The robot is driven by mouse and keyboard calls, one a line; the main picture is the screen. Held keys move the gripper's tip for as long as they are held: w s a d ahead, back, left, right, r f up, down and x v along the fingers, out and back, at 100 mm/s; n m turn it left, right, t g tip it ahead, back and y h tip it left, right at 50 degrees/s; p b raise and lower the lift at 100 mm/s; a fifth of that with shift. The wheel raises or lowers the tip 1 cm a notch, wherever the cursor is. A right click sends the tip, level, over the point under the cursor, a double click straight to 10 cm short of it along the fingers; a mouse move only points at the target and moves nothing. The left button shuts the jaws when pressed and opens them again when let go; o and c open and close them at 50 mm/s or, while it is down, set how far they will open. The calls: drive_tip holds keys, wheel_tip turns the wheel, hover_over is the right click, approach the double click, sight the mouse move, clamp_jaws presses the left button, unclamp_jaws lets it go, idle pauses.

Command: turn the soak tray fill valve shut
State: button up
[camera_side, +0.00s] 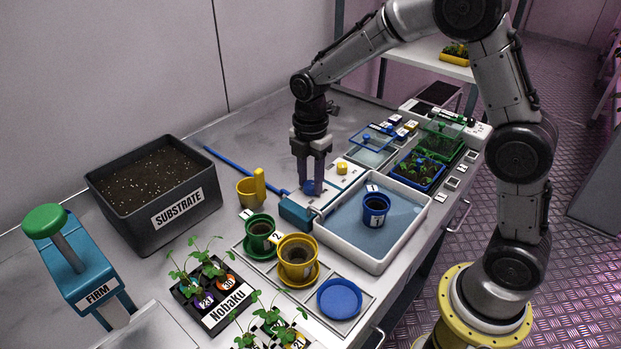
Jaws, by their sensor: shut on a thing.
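The soak tray (348,255) is a white-rimmed basin with a blue-grey floor, right of centre on the bench. A blue pot (376,209) labelled 1 stands in it. The fill valve is a teal block (296,213) at the tray's back-left corner, with a blue hose (240,165) running to it from the left.
A yellow scoop or cup (251,187) stands left of the valve. Green (261,232) and yellow (297,258) pots stand in front of it. A substrate bin (184,215) is at left. Seedling trays (418,170) and a yellow knob (342,168) lie to the right.

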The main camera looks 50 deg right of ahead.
clamp_jaws()
drive_tip(key=shift+m, duration=0.4)
drive_tip(key=m, duration=0.3)
drive_tip(key=shift+r+m, duration=0.1)
drive_tip(key=shift+m, duration=0.2)
drive_tip(key=m, duration=0.4)
drive_tip(key=shift+m, duration=0.3)
drive_tip(key=m, duration=0.4)
drive_tip(key=shift+m, duration=2.5)
